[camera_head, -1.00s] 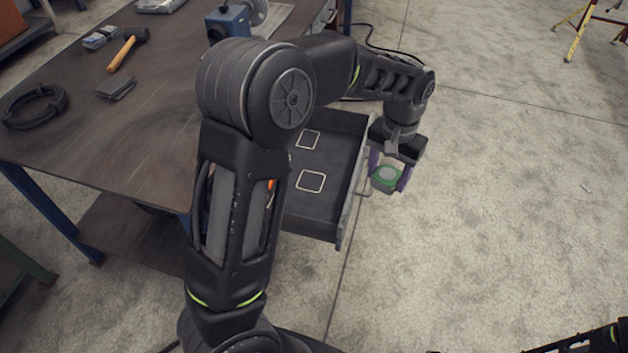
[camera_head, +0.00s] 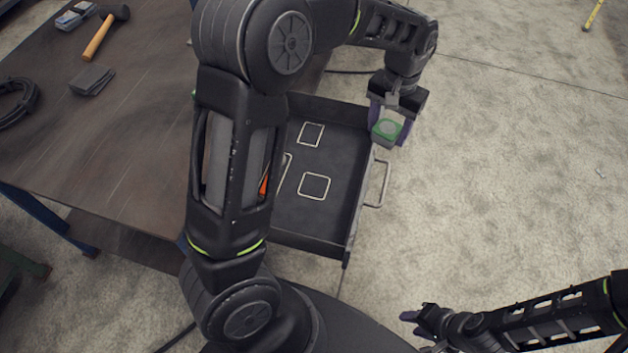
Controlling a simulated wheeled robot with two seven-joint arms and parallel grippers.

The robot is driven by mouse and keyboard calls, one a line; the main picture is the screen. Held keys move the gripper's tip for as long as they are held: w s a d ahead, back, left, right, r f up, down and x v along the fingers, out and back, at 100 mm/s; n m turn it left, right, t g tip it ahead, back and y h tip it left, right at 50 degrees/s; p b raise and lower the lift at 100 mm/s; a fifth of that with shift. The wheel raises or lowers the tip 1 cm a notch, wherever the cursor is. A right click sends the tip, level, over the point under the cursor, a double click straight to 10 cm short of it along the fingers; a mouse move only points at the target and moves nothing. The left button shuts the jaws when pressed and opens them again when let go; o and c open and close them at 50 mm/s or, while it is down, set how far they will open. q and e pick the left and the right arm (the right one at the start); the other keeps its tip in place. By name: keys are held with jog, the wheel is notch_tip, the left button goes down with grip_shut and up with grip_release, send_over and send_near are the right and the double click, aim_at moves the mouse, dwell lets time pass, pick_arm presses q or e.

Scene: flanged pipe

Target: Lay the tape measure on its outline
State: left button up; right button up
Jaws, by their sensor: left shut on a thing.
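The tape measure (camera_head: 387,130) is a small green case with a grey round face. My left gripper (camera_head: 390,122) is shut on it and holds it by the right wall of the open drawer, near the far right corner. Two pale square outlines lie on the dark drawer floor: a nearer one (camera_head: 314,186) and a farther one (camera_head: 311,134). A third pale outline (camera_head: 285,173) is partly hidden by my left arm. I cannot tell which outline is the tape measure's. My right gripper (camera_head: 418,322) is low at the right, over the floor; its jaws are too small to judge.
The drawer (camera_head: 340,215) has raised walls and a handle (camera_head: 379,184) on its right side. An orange-red thing (camera_head: 264,181) shows past my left arm. The workbench (camera_head: 110,150) carries a hammer (camera_head: 100,35), a dark wallet-like block (camera_head: 92,79) and a cable coil (camera_head: 14,100).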

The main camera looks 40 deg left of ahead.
pick_arm(q)
jog(key=shift+a+f, duration=0.2)
jog(key=s+a+f+n+b, duration=0.2)
jog(key=s+a+f+b, duration=0.3)
jog(key=a+b, duration=0.25)
jog(key=n+b, duration=0.2)
jog(key=b, duration=0.3)
send_over(314, 186)
notch_tip(314, 186, down, 3)
notch_tip(314, 186, down, 6)
jog(key=shift+f+b, duration=0.1)
jog(key=shift+b, duration=0.2)
jog(key=shift+f, duration=1.9)
